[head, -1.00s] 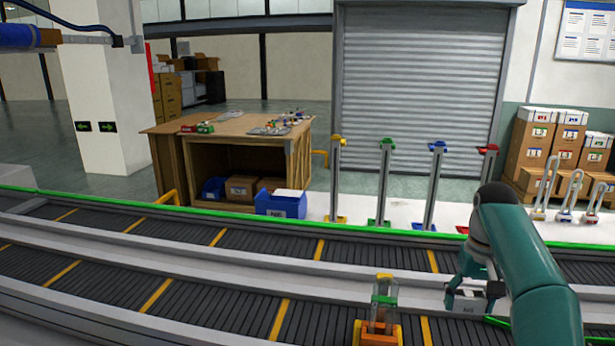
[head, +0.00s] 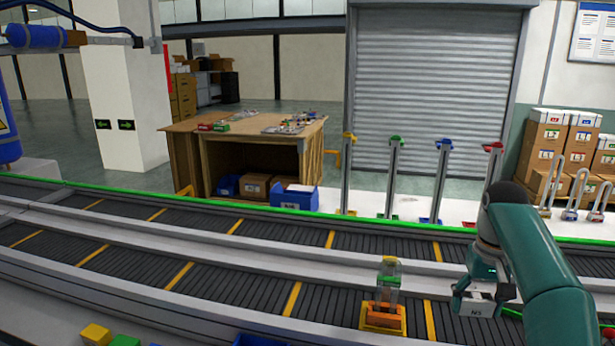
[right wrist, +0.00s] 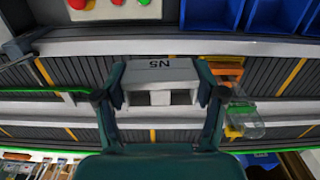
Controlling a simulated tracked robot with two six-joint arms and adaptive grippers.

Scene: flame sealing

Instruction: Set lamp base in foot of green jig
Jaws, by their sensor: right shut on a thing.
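My right gripper (head: 480,292) is shut on a pale grey block marked N5 (right wrist: 160,72), which seems to be the lamp base. It holds the block over the conveyor at the right, and the wrist view shows it between both fingers. The green jig (head: 394,165) is a tall grey post with a green top. It stands upright beyond the conveyor, between the yellow and blue jigs. Its green foot (head: 390,216) is partly hidden by the conveyor's rail. The held block is in front of and apart from it. My left gripper is out of view.
A yellow jig (head: 347,170), a blue jig (head: 440,180) and a red jig (head: 491,165) flank the green one. An orange holder with a clear vessel (head: 388,275) sits on the conveyor (head: 240,285), left of my gripper. A wooden workbench (head: 230,135) stands behind.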

